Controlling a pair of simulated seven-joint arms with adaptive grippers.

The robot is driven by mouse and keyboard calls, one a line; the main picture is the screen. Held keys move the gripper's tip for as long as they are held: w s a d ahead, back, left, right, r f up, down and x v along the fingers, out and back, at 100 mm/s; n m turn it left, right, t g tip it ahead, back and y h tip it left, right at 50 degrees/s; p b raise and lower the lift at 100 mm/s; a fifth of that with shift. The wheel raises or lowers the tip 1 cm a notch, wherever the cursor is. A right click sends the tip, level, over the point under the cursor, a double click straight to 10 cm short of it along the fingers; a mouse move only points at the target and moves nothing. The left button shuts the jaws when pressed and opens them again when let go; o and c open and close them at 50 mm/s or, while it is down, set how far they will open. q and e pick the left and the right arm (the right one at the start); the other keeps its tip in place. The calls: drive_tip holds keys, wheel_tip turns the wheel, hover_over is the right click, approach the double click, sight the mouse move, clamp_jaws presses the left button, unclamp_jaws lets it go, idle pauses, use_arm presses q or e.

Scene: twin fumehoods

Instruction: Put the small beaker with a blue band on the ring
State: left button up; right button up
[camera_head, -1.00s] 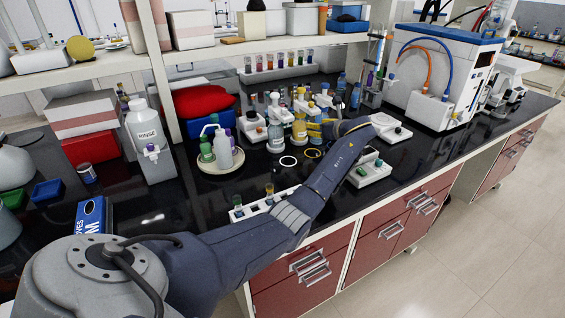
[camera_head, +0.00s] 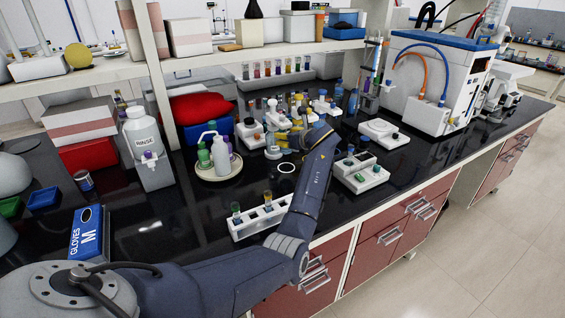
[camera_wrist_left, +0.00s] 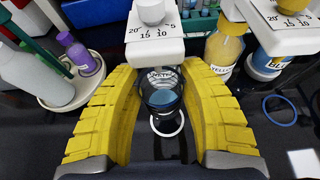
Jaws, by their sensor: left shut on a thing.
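The small glass beaker (camera_wrist_left: 163,97) is between the yellow fingers of my left gripper (camera_wrist_left: 163,78) in the left wrist view, with blue showing low on it. The gripper is shut on it. In the head view, my left gripper (camera_head: 292,139) is over the bench by the bottles, and I cannot make out the beaker there. A white ring (camera_wrist_left: 181,127) lies on the black bench just below the beaker in the wrist view, partly hidden by it. It also shows in the head view (camera_head: 286,173). A blue ring (camera_wrist_left: 280,123) lies to the right. My right gripper is out of view.
White dial stands (camera_wrist_left: 155,46) with bottles are close beyond the fingers. A round tray (camera_head: 218,174) with wash bottles is at left. A white tube rack (camera_head: 262,220) stands near the front edge, and a white block (camera_head: 359,179) is at right.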

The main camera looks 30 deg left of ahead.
sight(287, 153)
use_arm(q)
drive_tip(key=shift+f, duration=3.7)
drive_tip(key=shift+f, duration=0.1)
drive_tip(key=o, duration=1.2)
drive_tip(key=shift+d, duration=0.1)
drive_tip(key=v, duration=1.2)
